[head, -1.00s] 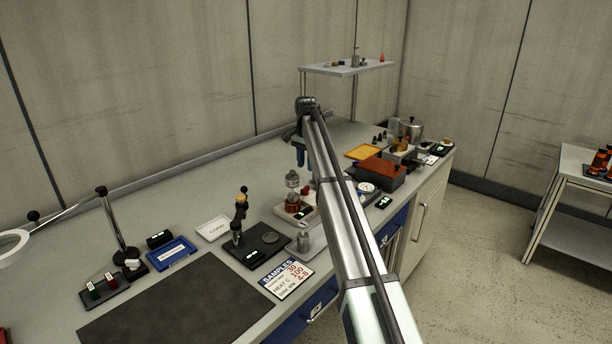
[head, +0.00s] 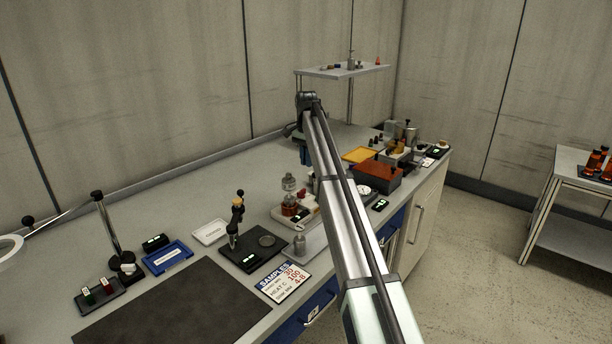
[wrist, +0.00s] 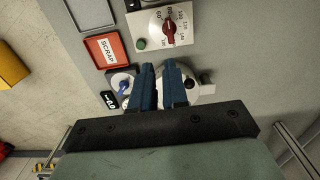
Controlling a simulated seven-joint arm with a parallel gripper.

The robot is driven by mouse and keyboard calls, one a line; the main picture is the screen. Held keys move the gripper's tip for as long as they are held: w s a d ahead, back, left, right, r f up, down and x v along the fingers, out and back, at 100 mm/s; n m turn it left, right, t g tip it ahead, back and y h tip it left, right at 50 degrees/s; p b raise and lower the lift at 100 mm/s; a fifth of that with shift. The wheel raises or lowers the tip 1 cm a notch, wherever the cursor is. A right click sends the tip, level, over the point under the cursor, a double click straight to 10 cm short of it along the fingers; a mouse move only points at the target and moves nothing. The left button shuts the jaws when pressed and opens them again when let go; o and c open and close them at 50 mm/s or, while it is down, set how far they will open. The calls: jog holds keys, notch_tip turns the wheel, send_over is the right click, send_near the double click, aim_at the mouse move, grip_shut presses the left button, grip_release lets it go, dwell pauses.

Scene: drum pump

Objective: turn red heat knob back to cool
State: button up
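The red heat knob (wrist: 169,29) sits on a white dial plate (wrist: 183,14) with printed numbers, at the top of the wrist view. A small green button (wrist: 142,44) is on the same plate, left of the knob. My gripper (wrist: 160,70) has two blue fingers with a narrow gap between them and nothing seen held. Its tips lie below the knob in the picture, apart from it. In the head view my gripper (head: 304,154) hangs over the bench, partly hidden behind my arm. I cannot clearly make out the knob there.
In the wrist view, a round metal part with a black knob (wrist: 189,84) and a blue knob (wrist: 123,89) lie near the fingers. A red SCRAP tray (wrist: 107,50) is at left. In the head view, a glass vessel (head: 289,183) stands near my arm.

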aim_at(301, 194)
jog(key=s+f, duration=0.1)
jog(key=s, duration=0.1)
jog(key=s+d+f, duration=0.1)
jog(key=s+f, duration=0.1)
jog(key=s, duration=0.1)
jog(key=s+f, duration=0.1)
jog(key=s, duration=0.2)
jog(key=shift+d+f, duration=0.2)
jog(key=shift+d, duration=0.15)
grip_shut()
jog(key=s+f+t, duration=0.3)
jog(key=s, duration=0.1)
jog(key=w+r+n+t+y, duration=0.1)
jog(key=w+r+t, duration=0.2)
jog(key=w+t, duration=0.2)
jog(key=x, duration=0.9)
jog(key=shift+a+f, duration=0.2)
jog(key=shift+f, duration=0.2)
